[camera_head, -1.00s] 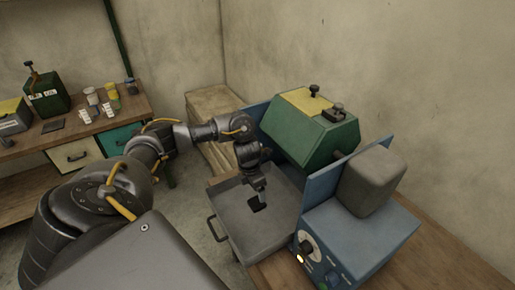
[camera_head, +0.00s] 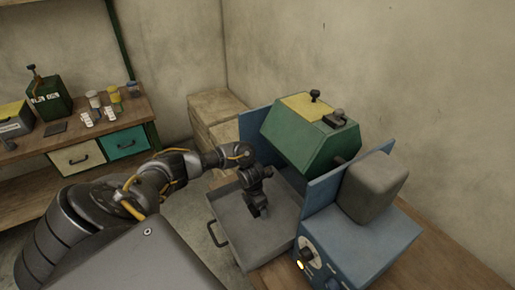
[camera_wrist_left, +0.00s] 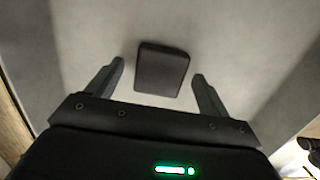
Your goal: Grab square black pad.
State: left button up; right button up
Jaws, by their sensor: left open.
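The square black pad (camera_wrist_left: 161,70) lies on the grey metal floor of the tray. In the wrist view it sits between the two fingertips, a little nearer the right one, with gaps on both sides. My left gripper (camera_wrist_left: 158,75) is open and empty, pointing down at it. In the head view the left gripper (camera_head: 258,211) is low inside the tray (camera_head: 236,233) and hides most or all of the pad. I cannot tell the exact height left between the fingertips and the pad. My right gripper is not in view.
A green machine housing (camera_head: 305,140) and blue panels stand directly behind and right of the tray. A blue control box (camera_head: 355,245) with a grey block (camera_head: 373,185) is at the right. A bench (camera_head: 40,150) with bottles and a dark flat piece (camera_head: 55,129) is at the left.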

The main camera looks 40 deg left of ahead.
pick_arm(q)
jog(key=c, duration=1.1)
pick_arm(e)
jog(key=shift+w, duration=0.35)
pick_arm(q)
jog(key=shift+r, duration=0.1)
jog(key=shift+w+r, duration=0.1)
jog(key=shift+r, duration=0.35)
notch_tip(320, 180, up, 2)
jog(key=shift+r, duration=0.2)
jog(key=s+d+r+p, duration=0.2)
jog(key=s+d+r, duration=0.6)
jog(key=s, duration=0.3)
jog(key=shift+s+d+r, duration=0.2)
jog(key=shift+r, duration=0.6)
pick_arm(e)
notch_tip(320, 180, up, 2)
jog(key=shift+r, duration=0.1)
